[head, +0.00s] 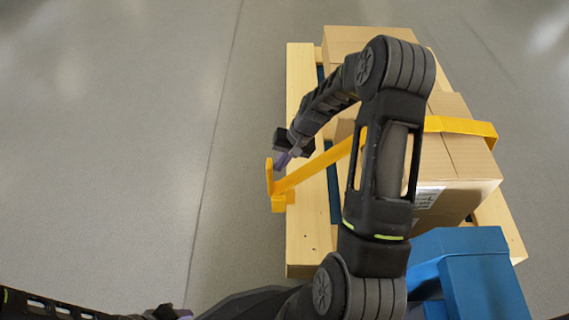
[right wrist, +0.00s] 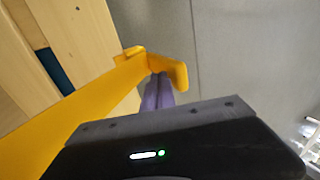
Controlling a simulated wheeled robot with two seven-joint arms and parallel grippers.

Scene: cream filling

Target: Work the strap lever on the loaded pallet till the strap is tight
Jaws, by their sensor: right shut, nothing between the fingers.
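The yellow strap (head: 320,163) runs over the cardboard boxes (head: 450,165) and down to the left edge of the wooden pallet (head: 307,225). A yellow upright lever (head: 269,177) stands at its left end; it also shows in the right wrist view (right wrist: 180,75). My right gripper (head: 282,161) is shut and empty, with its purple fingers close beside the lever. The right wrist view shows the fingertips (right wrist: 158,80) between the lever and the strap end; contact cannot be told. My left gripper (head: 172,312) is partly in view at the bottom edge, its jaws unclear.
A blue object (head: 465,260) stands at the lower right, close to the pallet. My right arm hides part of the boxes and strap. The grey floor (head: 110,140) left of the pallet is clear.

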